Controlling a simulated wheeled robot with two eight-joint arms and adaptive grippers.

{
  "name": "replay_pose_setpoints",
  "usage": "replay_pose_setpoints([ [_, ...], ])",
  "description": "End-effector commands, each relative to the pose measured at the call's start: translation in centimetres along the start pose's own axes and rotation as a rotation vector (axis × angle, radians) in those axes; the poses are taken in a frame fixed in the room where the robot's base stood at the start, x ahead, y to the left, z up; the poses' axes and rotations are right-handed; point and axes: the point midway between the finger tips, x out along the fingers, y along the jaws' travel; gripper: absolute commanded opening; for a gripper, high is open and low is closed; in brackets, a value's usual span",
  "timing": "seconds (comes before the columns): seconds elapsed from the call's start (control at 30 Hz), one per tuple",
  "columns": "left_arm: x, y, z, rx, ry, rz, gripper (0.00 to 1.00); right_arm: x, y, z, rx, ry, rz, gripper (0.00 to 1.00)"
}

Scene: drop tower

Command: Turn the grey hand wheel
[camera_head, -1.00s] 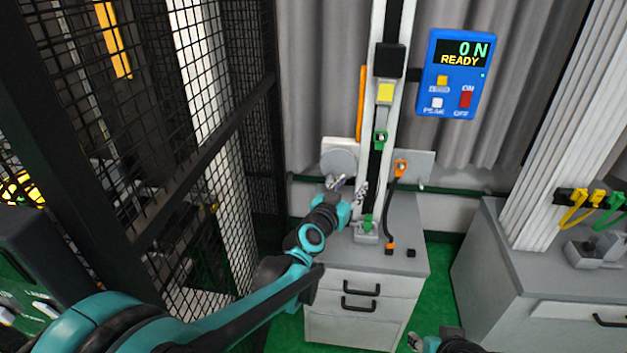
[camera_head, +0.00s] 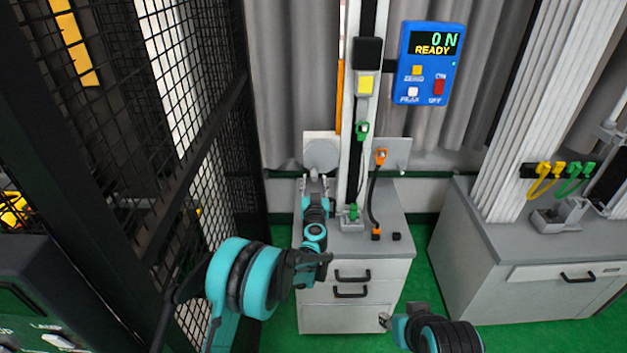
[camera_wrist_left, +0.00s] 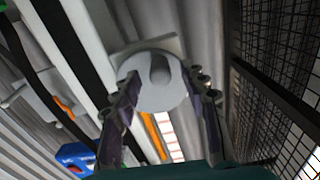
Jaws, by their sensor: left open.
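The grey hand wheel (camera_head: 322,156) is a round disc on a pale plate at the left of the test stand. In the left wrist view the wheel (camera_wrist_left: 160,90) faces me, with a rounded grey knob (camera_wrist_left: 159,69) standing out near its top. My left gripper (camera_head: 315,184) is open just in front of and below the wheel; in the left wrist view its fingers (camera_wrist_left: 164,98) appear on either side of the disc. I cannot tell whether they touch it. My right gripper (camera_head: 385,320) shows low in the head view, away from the wheel; its jaws are too small to read.
The stand's column (camera_head: 352,130) carries green clamps right of the wheel. A blue force display (camera_head: 427,62) reads 0 N, READY. A black mesh fence (camera_head: 200,130) stands close on the left. A drawer cabinet (camera_head: 355,316) supports the stand; another bench (camera_head: 520,245) is at right.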

Motion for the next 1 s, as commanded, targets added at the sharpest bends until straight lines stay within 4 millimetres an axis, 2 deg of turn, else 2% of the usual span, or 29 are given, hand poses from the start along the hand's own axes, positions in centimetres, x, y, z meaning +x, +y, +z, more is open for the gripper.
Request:
replay_pose_setpoints([
  [0.1,1.6,-0.1,0.1,0.0,0.0,-0.001,0.44,0.4,0.0,0.3,0.0,0.0,0.0,0.4],
  [0.2,2.3,0.0,0.0,0.0,0.0,0.0,0.44,0.5,0.0,0.3,0.0,0.0,0.0,0.4],
  [0.5,2.5,0.0,-0.1,0.0,0.0,0.001,0.44,0.5,0.0,0.3,0.0,0.0,0.0,0.4],
  [0.67,2.5,0.0,-0.1,0.0,0.0,0.001,0.01,0.5,0.0,0.3,0.0,0.0,0.0,0.4],
  [1.0,2.5,0.1,0.0,-0.018,0.0,0.001,0.0,0.5,0.0,0.4,0.0,0.0,0.0,0.4],
])
